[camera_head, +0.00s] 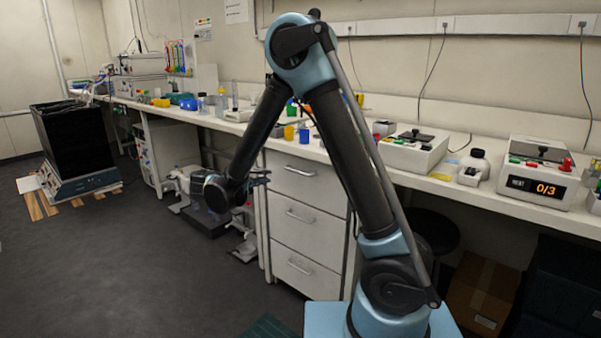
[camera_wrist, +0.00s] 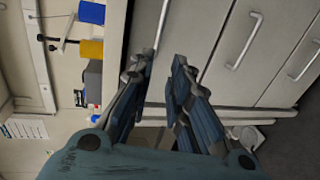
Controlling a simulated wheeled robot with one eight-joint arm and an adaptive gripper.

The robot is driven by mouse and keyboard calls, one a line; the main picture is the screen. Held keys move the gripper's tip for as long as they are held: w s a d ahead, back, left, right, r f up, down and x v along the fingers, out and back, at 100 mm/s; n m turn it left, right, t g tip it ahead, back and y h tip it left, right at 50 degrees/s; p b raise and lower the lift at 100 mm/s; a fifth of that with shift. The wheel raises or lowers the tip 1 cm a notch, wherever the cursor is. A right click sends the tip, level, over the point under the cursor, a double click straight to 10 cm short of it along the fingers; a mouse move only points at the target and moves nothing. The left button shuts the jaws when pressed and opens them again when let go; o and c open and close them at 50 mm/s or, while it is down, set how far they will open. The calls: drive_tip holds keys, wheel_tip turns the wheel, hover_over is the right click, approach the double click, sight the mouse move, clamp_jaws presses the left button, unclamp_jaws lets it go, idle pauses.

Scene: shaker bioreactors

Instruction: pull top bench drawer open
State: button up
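The top drawer (camera_head: 318,185) is the uppermost of three grey drawer fronts under the white bench and looks flush with those below. Its bar handle (camera_head: 299,171) is seen in the head view. In the wrist view, turned sideways, the top drawer front (camera_wrist: 200,35) and its handle (camera_wrist: 163,22) lie just ahead of the fingertips. My gripper (camera_wrist: 160,68) is open, with a clear gap between its dark blue fingers and nothing held. The handle's near end lines up with that gap; contact cannot be told. In the head view my gripper (camera_head: 260,178) is left of the handle, partly hidden by my wrist.
The middle drawer handle (camera_head: 300,216) and bottom drawer handle (camera_head: 299,267) are below. Blue cup (camera_head: 304,135) and yellow cup (camera_head: 289,133) stand on the bench top above. Open floor (camera_head: 150,270) lies at left.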

sight(294, 171)
drive_tip(key=x, duration=1.8)
drive_tip(key=shift+s+d+r, duration=0.1)
drive_tip(key=shift+d+r, duration=0.05)
drive_tip(key=shift+d, duration=0.05)
clamp_jaws()
